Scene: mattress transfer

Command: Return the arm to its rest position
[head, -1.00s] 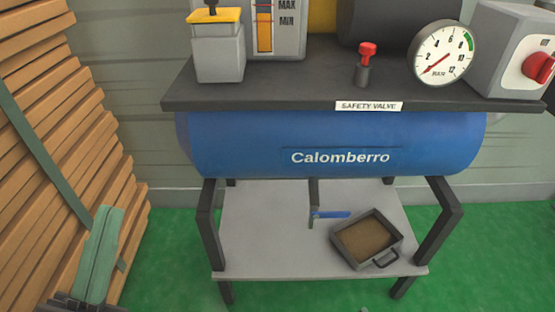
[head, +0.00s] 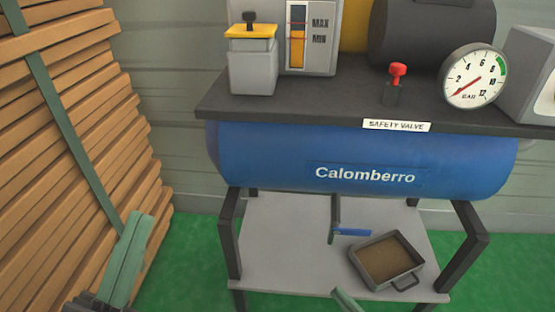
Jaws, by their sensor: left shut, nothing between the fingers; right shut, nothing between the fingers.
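My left gripper (head: 138,220) comes up from the bottom left corner. Its green fingers are together and empty, pointing up in front of the stacked wooden boards. My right gripper (head: 342,295) shows only as a green fingertip at the bottom edge, in front of the stand's lower shelf. The rest of it and its arm are out of view. Neither gripper visibly holds anything.
A blue Calomberro tank (head: 365,160) hangs under a dark top (head: 310,103) bearing a gauge (head: 475,77) and a red safety valve (head: 397,80). A tray (head: 387,262) sits on the lower shelf (head: 280,235). Strapped boards (head: 75,165) stand left. Green floor (head: 185,260) lies between.

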